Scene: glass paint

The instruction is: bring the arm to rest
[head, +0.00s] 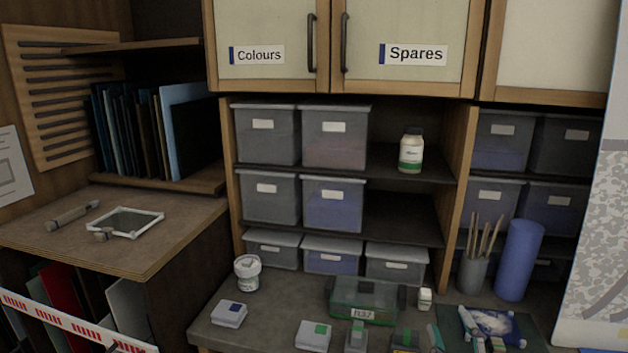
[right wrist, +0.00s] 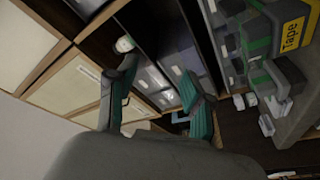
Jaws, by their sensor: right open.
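My right gripper (head: 452,332) shows at the bottom edge of the head view, low over the front of the worktop and right of the middle. Its two fingers with green pads are apart. In the right wrist view, the same gripper (right wrist: 162,104) is open with nothing between its fingers. That view is tilted, and the shelves and grey bins lie beyond the fingertips. The rest of the right arm is mostly below the head picture. My left gripper is not in view.
A white bottle (head: 411,152) stands on the shelf. Several small holders line the front.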

